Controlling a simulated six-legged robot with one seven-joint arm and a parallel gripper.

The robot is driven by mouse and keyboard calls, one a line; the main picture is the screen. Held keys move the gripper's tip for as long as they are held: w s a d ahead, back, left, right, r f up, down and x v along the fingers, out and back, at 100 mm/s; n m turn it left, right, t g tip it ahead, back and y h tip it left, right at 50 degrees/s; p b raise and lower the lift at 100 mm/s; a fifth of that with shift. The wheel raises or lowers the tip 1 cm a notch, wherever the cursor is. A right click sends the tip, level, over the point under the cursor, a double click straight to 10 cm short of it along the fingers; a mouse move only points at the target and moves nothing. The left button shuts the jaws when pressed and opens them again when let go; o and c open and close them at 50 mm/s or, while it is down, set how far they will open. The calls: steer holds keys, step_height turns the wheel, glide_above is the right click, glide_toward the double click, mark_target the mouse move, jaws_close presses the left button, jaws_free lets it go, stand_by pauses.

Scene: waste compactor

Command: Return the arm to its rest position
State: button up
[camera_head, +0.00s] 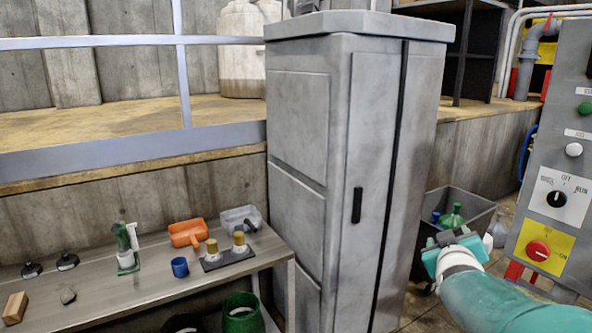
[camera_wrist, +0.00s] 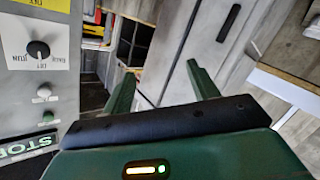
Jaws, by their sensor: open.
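My arm enters the head view from the lower right, teal with a white joint. My gripper (camera_head: 452,243) is at its end, beside the control panel and in front of the dark bin. In the wrist view, which looks upside down, the two green fingers of my gripper (camera_wrist: 161,70) stand wide apart with nothing between them. The tall grey cabinet (camera_head: 320,130) is to the left of my gripper, its door shut. The cabinet also shows beyond the fingers in the wrist view (camera_wrist: 205,50).
The control panel (camera_head: 535,205) with a dial and a red knob is close on the right. The dark bin (camera_head: 470,205) holds green and blue items. A metal table (camera_head: 140,290) at lower left carries an orange scoop (camera_head: 187,232), a blue cup (camera_head: 180,267) and other small objects.

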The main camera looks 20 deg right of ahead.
steer(key=a+f+n+g+y, duration=0.15)
steer(key=a+y, duration=0.25)
steer(key=a, duration=0.8)
steer(key=a+f+g+y, duration=0.1)
steer(key=a+f+y, duration=0.25)
steer(key=a, duration=0.85)
steer(key=s+a+f+g+y, duration=0.3)
steer(key=s+a, duration=0.7)
steer(key=a, duration=0.1)
steer(key=shift+s+a+g, duration=0.2)
steer(key=shift+a+g, duration=0.15)
steer(key=shift+a, duration=0.05)
steer(key=shift+n, duration=0.25)
